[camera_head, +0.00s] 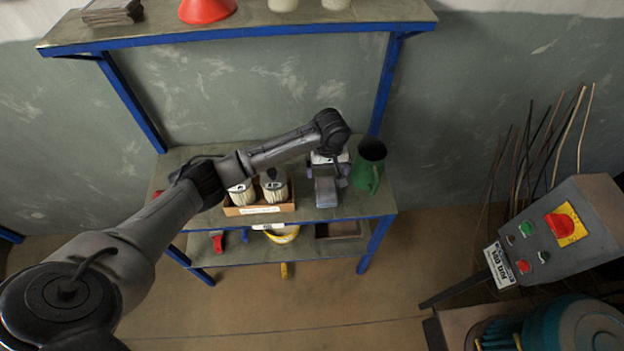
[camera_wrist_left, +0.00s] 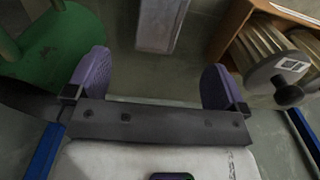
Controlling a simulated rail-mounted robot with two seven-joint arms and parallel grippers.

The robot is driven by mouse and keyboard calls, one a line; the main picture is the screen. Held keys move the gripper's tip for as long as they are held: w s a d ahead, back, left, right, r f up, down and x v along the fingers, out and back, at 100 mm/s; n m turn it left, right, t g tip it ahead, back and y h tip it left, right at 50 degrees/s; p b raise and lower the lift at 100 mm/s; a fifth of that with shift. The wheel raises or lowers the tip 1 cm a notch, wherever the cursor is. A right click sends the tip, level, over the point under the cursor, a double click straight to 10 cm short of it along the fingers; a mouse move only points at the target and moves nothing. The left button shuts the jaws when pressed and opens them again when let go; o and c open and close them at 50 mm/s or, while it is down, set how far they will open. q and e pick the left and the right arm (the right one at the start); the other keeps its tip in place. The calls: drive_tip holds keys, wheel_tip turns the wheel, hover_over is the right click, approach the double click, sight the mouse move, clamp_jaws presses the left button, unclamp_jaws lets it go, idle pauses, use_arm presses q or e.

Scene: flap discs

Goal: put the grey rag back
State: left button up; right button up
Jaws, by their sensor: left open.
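A grey, long, flat-sided thing (camera_head: 326,193) lies on the middle shelf near its front edge; I cannot tell for sure if it is the grey rag. It also shows in the left wrist view (camera_wrist_left: 162,22), past the gap between my fingertips. My left gripper (camera_head: 327,176) is over the shelf beside it; in the left wrist view its two purple fingers (camera_wrist_left: 154,82) are wide apart with nothing between them. A stack of flat grey pieces (camera_head: 112,12), perhaps folded rags, lies at the left end of the top shelf. My right gripper is not in view.
A green jug (camera_head: 368,165) stands just right of my left gripper. A cardboard box (camera_head: 260,209) with filters (camera_head: 273,185) stands to the left. The top shelf (camera_head: 250,24) holds a red funnel (camera_head: 206,9). A control box (camera_head: 565,230) is at the right.

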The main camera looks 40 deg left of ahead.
use_arm(q)
drive_tip(key=s+d+f+m+t+h, duration=0.1)
drive_tip(key=s+d+f+m, duration=0.7)
drive_tip(key=s+d, duration=0.6)
drive_tip(key=s+r+m+t, duration=0.1)
drive_tip(key=s+m, duration=0.1)
drive_tip(key=s, duration=0.8)
drive_tip(key=s+a+r+m+t, duration=0.1)
drive_tip(key=s+m, duration=0.1)
drive_tip(key=s, duration=0.8)
drive_tip(key=shift+a+r+t+y, duration=0.15)
drive_tip(key=shift+r+t+y, duration=0.15)
drive_tip(key=shift+y, duration=0.1)
drive_tip(key=shift+r, duration=0.1)
wheel_tip(320, 180, up, 35)
drive_tip(key=p, duration=3.5)
